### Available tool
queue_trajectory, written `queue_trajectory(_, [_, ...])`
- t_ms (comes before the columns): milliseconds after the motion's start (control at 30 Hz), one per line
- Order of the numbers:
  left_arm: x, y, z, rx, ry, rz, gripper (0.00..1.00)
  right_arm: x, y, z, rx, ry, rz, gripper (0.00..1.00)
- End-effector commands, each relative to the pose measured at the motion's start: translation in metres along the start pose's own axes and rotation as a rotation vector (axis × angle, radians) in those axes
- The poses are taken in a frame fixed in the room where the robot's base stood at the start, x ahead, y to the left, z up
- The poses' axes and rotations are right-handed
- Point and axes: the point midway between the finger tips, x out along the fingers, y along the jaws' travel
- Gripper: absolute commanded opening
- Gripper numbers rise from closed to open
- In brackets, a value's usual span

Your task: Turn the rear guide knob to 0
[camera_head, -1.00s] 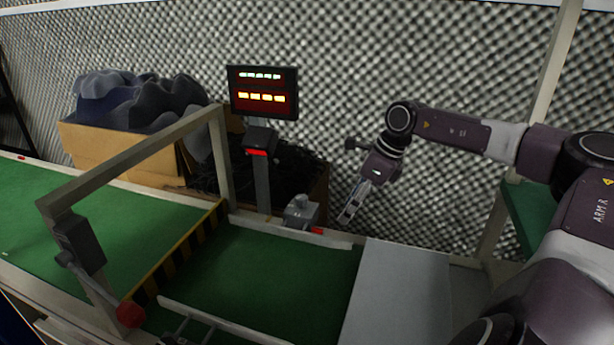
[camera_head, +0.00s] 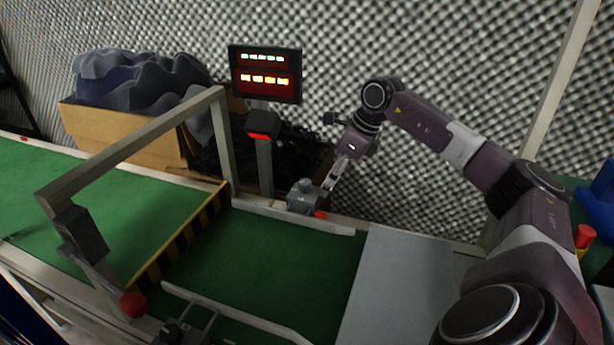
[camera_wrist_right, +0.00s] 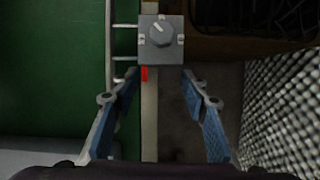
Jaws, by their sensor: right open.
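The rear guide knob is a small round grey knob (camera_wrist_right: 162,34) with a white pointer line, on top of a square grey block. In the right wrist view the line points to the upper left of the picture. In the head view the knob block (camera_head: 301,196) sits on the conveyor's rear rail. My right gripper (camera_head: 331,186) is close behind and right of the block. In the right wrist view my right gripper (camera_wrist_right: 160,76) is open, its blue-padded fingers apart and empty, with the block ahead of the tips. A red marker (camera_wrist_right: 144,73) lies beside the block.
A display (camera_head: 265,75) on a post stands left of the block. A beige frame (camera_head: 140,145) spans the green belt (camera_head: 270,255). Boxes of dark foam (camera_head: 125,150) stand behind, near the foam wall. A grey plate (camera_head: 395,290) lies right of the belt.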

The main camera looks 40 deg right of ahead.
Motion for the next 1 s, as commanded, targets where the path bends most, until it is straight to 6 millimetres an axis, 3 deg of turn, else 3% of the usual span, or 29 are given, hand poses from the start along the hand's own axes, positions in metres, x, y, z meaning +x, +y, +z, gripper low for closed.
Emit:
queue_trajectory(433, [-0.003, 0.000, 0.003, 0.000, -0.008, 0.002, 0.41, 0.023, 0.001, 0.057, -0.001, -0.004, 0.002, 0.41])
queue_trajectory(600, [0.003, 0.000, 0.002, 0.005, 0.033, 0.012, 0.41, 0.034, 0.000, 0.055, 0.000, 0.000, 0.000, 0.41])
queue_trajectory(967, [0.006, 0.001, 0.002, 0.005, 0.034, 0.015, 0.41, 0.035, 0.000, 0.055, 0.000, 0.000, 0.000, 0.41])
queue_trajectory(1000, [0.006, 0.001, 0.002, 0.005, 0.034, 0.015, 0.41, 0.035, 0.000, 0.055, 0.000, 0.000, 0.000, 0.37])
